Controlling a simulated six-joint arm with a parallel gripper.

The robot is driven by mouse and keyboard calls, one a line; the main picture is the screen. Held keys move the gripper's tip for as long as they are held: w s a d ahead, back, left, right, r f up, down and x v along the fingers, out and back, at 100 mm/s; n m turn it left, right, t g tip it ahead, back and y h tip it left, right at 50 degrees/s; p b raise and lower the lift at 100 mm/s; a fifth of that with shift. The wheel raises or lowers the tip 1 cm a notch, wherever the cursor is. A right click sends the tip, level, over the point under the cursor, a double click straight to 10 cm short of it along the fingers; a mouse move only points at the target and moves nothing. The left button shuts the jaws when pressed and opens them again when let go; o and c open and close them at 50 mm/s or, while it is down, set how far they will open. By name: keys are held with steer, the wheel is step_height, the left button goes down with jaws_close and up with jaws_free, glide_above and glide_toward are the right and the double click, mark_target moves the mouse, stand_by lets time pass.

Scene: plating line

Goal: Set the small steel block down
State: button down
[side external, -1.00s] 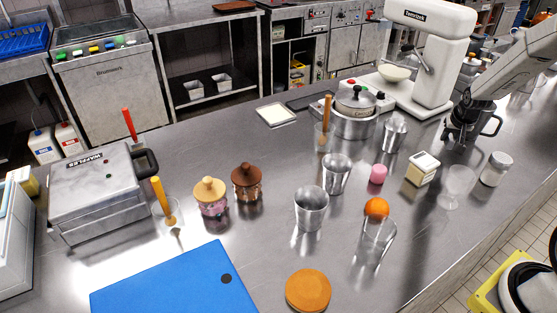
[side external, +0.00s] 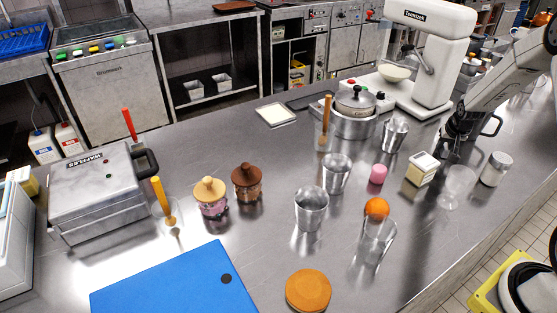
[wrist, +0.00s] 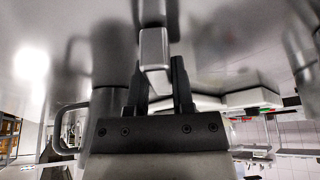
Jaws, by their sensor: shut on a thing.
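The small steel block (wrist: 154,48) is a grey rounded piece in the wrist view. It is between the two dark fingertips of my gripper (wrist: 157,80), which is shut on it. In the side view my gripper (side external: 457,125) is low over the far right part of the steel counter (side external: 290,260), close to a handled jug. The block cannot be made out clearly in the side view, and I cannot tell whether it touches the counter.
A jug with a dark handle (side external: 492,126) is right beside my gripper. A stand mixer (side external: 430,60) is behind.

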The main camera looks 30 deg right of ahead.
steer(key=shift+f, duration=0.1)
steer(key=shift+c, duration=2.4)
jaws_free()
steer(key=v, duration=1.2)
steer(key=shift+a, duration=0.1)
steer(key=a+n+y, duration=0.2)
steer(key=a+n, duration=0.3)
steer(key=a, duration=1.4)
steer(key=s+a+n+y, duration=0.1)
steer(key=s+a+n, duration=0.3)
steer(key=s+a, duration=0.4)
steer(key=a, duration=0.4)
steer(key=shift+s+a+f+g, duration=0.3)
steer(key=shift+s+a+f, duration=0.1)
